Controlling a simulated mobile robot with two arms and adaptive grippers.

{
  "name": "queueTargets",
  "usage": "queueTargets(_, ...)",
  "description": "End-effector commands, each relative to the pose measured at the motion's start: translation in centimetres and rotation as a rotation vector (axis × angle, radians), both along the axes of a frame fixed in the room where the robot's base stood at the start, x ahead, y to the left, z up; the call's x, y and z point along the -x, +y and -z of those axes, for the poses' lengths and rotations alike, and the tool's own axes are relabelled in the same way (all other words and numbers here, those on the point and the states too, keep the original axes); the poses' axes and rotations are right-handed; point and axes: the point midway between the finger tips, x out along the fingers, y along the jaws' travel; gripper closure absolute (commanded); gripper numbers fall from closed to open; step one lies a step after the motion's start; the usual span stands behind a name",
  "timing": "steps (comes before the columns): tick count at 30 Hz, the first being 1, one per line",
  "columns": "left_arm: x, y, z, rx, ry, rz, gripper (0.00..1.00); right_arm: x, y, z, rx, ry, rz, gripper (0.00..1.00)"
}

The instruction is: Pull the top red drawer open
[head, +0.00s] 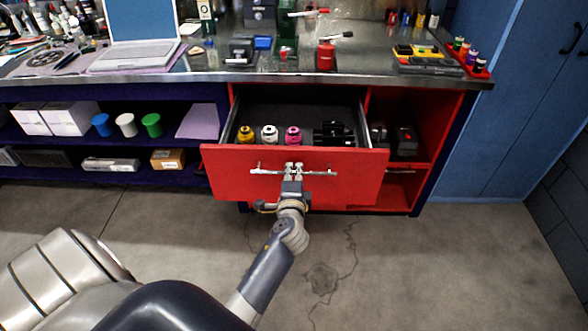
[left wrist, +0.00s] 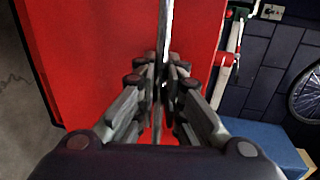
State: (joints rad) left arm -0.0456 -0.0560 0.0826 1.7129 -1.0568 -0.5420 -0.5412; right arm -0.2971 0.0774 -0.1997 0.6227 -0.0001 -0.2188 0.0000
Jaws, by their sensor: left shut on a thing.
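The top red drawer (head: 230,178) stands pulled out from the bench, and its dark inside shows from above. Its metal bar handle (head: 262,171) runs across the front panel. My left gripper (head: 293,170) is shut on the handle near its middle. In the left wrist view the gripper fingers (left wrist: 160,80) close around the thin handle bar (left wrist: 165,30), with the red drawer front (left wrist: 95,60) behind it. In the drawer lie a yellow, a white and a pink item (head: 292,135) and a black part (head: 333,134). My right gripper is not in view.
The metal bench top (head: 205,72) above holds a laptop (head: 140,45), tools and bottles. Open shelves (head: 70,140) at left hold boxes and rolls. A red compartment (head: 418,150) is at right, beside a blue cabinet (head: 510,110). The concrete floor (head: 430,270) in front is clear.

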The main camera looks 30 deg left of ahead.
Motion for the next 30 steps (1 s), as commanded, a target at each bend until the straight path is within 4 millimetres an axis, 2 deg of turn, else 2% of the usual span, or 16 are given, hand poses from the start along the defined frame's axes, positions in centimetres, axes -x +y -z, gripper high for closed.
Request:
queueTargets(10,0.0,0.0,-0.1,-0.001,-0.001,0.000,1.00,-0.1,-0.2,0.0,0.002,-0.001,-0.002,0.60)
queueTargets(12,0.0,0.0,-0.1,-0.001,-0.001,0.000,0.80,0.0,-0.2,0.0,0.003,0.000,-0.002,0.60)
queueTargets(14,0.0,0.0,-0.1,-0.001,-0.001,0.000,0.71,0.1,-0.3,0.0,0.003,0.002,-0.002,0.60)
queueTargets(24,0.2,-0.1,-0.1,-0.001,-0.001,0.000,0.71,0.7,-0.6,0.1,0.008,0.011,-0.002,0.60)
queueTargets(30,2.4,-1.4,-0.5,0.002,0.000,0.001,0.71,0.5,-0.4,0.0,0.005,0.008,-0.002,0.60)
